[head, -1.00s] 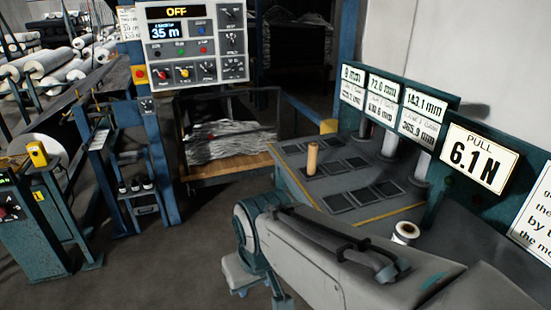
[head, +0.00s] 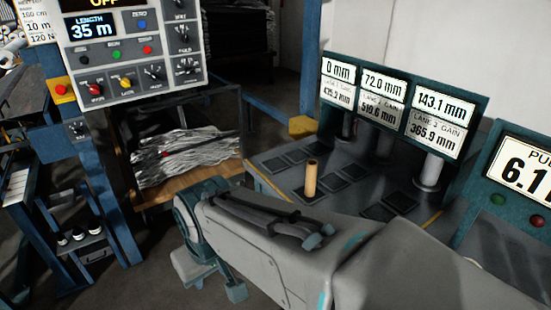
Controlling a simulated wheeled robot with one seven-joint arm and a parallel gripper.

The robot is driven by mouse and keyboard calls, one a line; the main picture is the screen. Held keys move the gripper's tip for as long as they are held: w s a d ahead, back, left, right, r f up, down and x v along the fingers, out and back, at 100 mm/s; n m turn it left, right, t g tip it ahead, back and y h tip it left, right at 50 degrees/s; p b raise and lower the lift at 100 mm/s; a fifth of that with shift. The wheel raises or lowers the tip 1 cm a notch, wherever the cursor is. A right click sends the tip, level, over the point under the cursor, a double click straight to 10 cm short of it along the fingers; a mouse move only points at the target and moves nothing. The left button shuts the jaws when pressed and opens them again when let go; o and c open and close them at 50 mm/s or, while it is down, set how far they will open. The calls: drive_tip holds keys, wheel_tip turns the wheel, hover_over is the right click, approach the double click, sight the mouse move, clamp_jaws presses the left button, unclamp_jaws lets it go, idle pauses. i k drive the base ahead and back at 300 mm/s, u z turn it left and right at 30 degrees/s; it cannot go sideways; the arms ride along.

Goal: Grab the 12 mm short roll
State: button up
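A tan cylinder (head: 311,178) stands upright on the grey bench, among dark square pads. Grey-white upright cylinders stand under the lane displays, one of them at the right (head: 429,172). No 12 mm marking is readable on any of them, so I cannot tell which one is the short roll. My arm crosses the foreground from the lower right, in front of the bench. Its far end bends down at the left, apart from the tan cylinder. I cannot make out gripper fingers there or anything held.
The grey bench (head: 285,160) has a display board (head: 400,104) reading 0, 72.0 and 143.1 mm. A pull display (head: 522,168) stands at the right. A control panel (head: 130,50) reads 35 m. A wooden-edged bin (head: 190,180) holds crumpled silvery film. Some floor is clear at lower left.

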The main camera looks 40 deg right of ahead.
sight(312, 164)
drive_tip(key=z, duration=0.7)
drive_tip(key=i, duration=1)
drive_tip(key=z, duration=1.15)
drive_tip(key=i, duration=0.2)
drive_tip(key=z, duration=0.1)
